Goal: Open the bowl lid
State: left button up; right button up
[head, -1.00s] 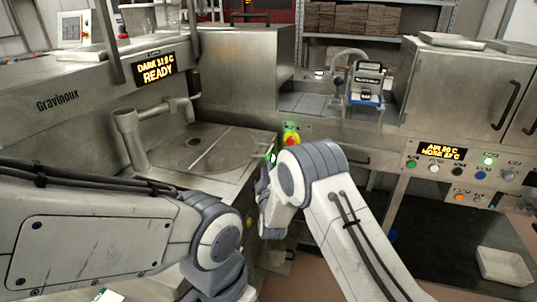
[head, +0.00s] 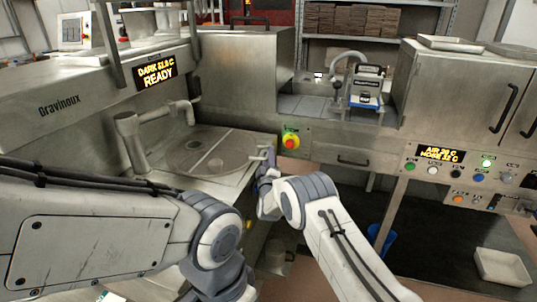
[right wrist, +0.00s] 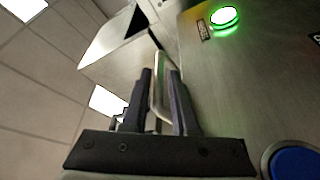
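The bowl lid (head: 230,150) is a flat, round metal cover with a seam across it, set in the steel top at left. It lies flat. A small pale handle (head: 262,152) stands at its right edge. My right gripper (head: 266,163) is at this handle. In the right wrist view, the handle's bent bar (right wrist: 158,85) stands between the two dark fingers of the right gripper (right wrist: 162,75). Some space shows beside the bar, so the fingers look open around it. My left arm crosses the lower left of the head view, and its gripper is out of frame.
A red-and-yellow button (head: 291,141) sits on the panel just right of the lid. A pipe (head: 130,135) stands behind the lid at left. A blue-based device (head: 365,90) stands on the counter behind. A pale tray (head: 502,268) lies low at right.

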jog(key=shift+w, duration=0.3)
grip_shut()
dwell(1.3)
